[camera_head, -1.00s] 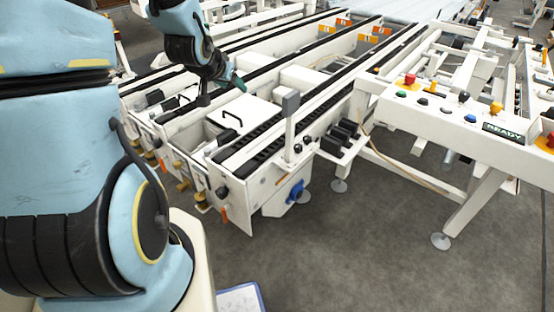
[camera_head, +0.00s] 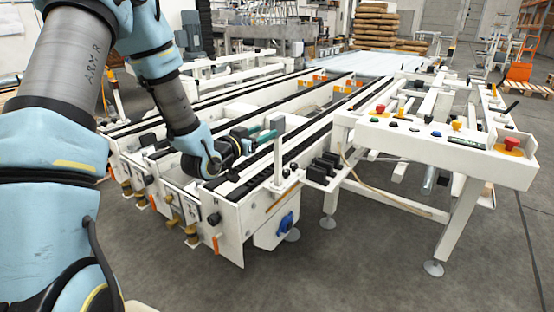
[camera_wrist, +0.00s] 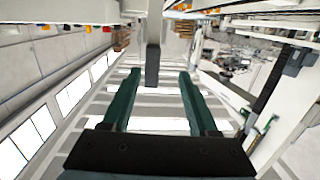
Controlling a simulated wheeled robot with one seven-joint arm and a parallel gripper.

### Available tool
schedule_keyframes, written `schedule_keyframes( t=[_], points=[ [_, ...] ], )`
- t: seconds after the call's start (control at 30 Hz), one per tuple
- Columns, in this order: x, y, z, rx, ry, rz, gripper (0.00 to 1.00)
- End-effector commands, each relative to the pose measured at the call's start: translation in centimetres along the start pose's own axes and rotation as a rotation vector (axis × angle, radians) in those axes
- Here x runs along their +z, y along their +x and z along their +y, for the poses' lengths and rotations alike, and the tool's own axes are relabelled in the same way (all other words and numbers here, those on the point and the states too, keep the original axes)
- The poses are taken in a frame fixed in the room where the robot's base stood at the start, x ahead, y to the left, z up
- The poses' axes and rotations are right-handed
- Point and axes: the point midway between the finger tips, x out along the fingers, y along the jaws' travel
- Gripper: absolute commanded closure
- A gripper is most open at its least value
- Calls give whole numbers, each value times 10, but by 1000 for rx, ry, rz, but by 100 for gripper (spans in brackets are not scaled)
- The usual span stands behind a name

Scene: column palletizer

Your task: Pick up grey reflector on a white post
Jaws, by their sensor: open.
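The grey reflector (camera_head: 277,124) is a small box on top of an upright white post (camera_head: 278,158), at the front right corner of the conveyor frame. My gripper (camera_head: 258,132) is at its left, at about the same height, with its teal fingers pointing toward it. In the wrist view the picture is upside down; the reflector (camera_wrist: 152,66) hangs from its post (camera_wrist: 155,25) between the lines of the two open fingers (camera_wrist: 159,75). Contact cannot be made out. The jaws are empty.
Conveyor rails (camera_head: 300,97) run away behind the reflector. A white control panel (camera_head: 433,135) with coloured buttons stands at the right. Black blocks (camera_head: 322,170) sit beside the post. The grey floor (camera_head: 350,270) in front is clear.

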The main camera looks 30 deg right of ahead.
Motion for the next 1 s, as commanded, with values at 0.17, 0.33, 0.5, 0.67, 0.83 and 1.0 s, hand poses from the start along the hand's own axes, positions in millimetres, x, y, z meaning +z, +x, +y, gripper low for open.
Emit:
schedule_keyframes(
  t=[0.17,0.33,0.5,0.67,0.83,1.0],
  points=[
    [3,6,12,28,-9,58,40],
    [-1,23,14,33,-9,72,40],
    [-3,49,14,33,-10,71,40],
    [-3,62,14,31,-11,70,40],
    [-4,79,13,31,-11,70,40],
    [-4,104,13,31,-10,69,40]
  ],
)
